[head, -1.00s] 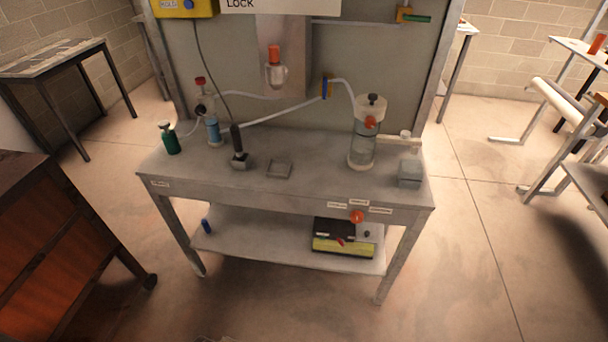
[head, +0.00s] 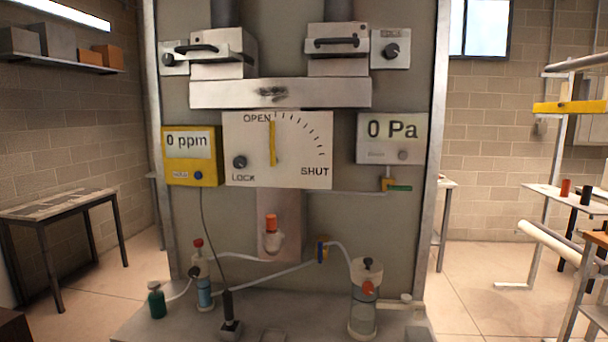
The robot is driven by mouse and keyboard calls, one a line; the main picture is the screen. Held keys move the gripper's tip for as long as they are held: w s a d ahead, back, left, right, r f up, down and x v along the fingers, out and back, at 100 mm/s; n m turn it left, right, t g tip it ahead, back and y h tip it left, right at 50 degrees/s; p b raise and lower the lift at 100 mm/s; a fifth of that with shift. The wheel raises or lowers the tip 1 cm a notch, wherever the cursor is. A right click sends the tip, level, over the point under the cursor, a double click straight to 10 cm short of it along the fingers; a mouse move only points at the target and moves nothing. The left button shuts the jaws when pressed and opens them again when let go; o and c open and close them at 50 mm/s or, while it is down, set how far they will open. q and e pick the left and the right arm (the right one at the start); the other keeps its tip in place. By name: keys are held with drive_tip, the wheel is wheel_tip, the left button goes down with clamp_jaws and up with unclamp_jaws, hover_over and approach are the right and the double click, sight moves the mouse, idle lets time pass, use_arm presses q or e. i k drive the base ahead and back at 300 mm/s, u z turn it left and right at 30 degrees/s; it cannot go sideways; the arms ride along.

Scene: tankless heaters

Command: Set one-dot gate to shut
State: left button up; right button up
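Two grey boxes with black handles, possibly gates, sit high on the upright panel, a left one (head: 222,55) and a right one (head: 338,50). Their dot markings are too small to read, so I cannot tell which has one dot. Below them a white dial plate (head: 300,165) reads OPEN at the top and SHUT at the lower right. Its yellow pointer (head: 272,143) stands upright at OPEN. A black knob (head: 239,162) above the word LOCK is at the plate's left. Neither gripper is in view.
A yellow 0 ppm meter (head: 192,143) and a 0 Pa display (head: 391,138) flank the dial. Black knobs sit beside both boxes. The bench (head: 150,332) below carries a green bottle (head: 156,300), a blue-filled tube (head: 204,293) and a clear cylinder (head: 364,308) with hoses.

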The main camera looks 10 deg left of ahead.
sight(219, 52)
drive_tip(key=k, duration=0.55)
drive_tip(key=u, duration=1)
drive_tip(key=i, duration=1.25)
drive_tip(key=z, duration=0.35)
